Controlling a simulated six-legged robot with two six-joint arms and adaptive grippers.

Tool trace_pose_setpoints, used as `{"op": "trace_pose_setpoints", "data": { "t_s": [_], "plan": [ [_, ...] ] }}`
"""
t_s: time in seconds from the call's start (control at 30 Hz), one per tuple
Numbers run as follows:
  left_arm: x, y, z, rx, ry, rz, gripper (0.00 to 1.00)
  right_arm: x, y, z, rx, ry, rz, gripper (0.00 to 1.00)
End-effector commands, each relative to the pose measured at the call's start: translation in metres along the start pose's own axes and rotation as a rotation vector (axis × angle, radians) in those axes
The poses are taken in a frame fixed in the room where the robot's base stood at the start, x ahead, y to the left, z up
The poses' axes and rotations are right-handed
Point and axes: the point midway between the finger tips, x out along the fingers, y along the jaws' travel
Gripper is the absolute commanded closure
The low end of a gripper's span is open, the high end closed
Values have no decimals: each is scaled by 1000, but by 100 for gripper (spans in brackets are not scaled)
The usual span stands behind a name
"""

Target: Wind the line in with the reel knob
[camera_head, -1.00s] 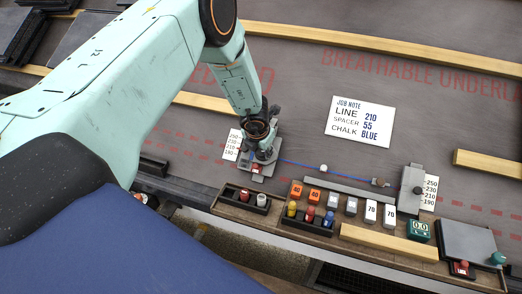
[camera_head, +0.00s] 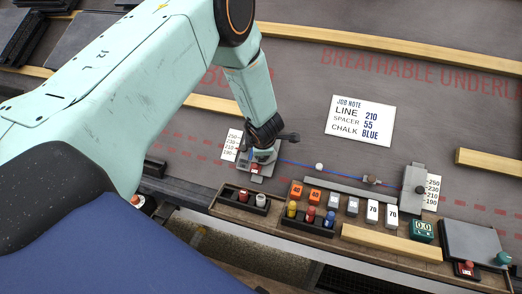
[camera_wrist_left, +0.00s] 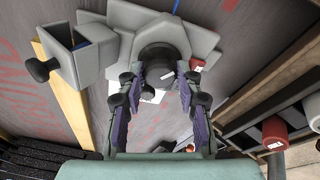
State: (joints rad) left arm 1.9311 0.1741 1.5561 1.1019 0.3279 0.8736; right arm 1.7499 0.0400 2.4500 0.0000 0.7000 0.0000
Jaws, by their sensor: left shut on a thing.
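My left gripper (camera_head: 264,150) is at the line reel (camera_head: 254,170) at the left end of the line. In the left wrist view its fingers (camera_wrist_left: 160,82) are closed around a dark round knob (camera_wrist_left: 158,56) on the grey reel body (camera_wrist_left: 205,42). A blue line (camera_head: 300,163) runs right from the reel, past a small white ball (camera_head: 319,167) and a brown hook piece (camera_head: 371,180). Blue also shows between the hook and the grey right-hand block (camera_head: 414,180); I cannot tell whether it is string or a mark. My right gripper is out of view.
A job note (camera_head: 361,120) lies behind the line. Grey underlay between note and line is clear.

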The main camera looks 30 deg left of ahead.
Motion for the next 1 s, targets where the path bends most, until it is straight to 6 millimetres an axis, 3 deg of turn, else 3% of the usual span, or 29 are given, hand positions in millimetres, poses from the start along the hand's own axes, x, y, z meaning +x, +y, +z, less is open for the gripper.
{"op": "trace_pose_setpoints", "data": {
  "t_s": [1.0],
  "plan": [
    [-1, -3, -2, 944, 9, 208, 97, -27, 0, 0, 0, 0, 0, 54]
  ]
}}
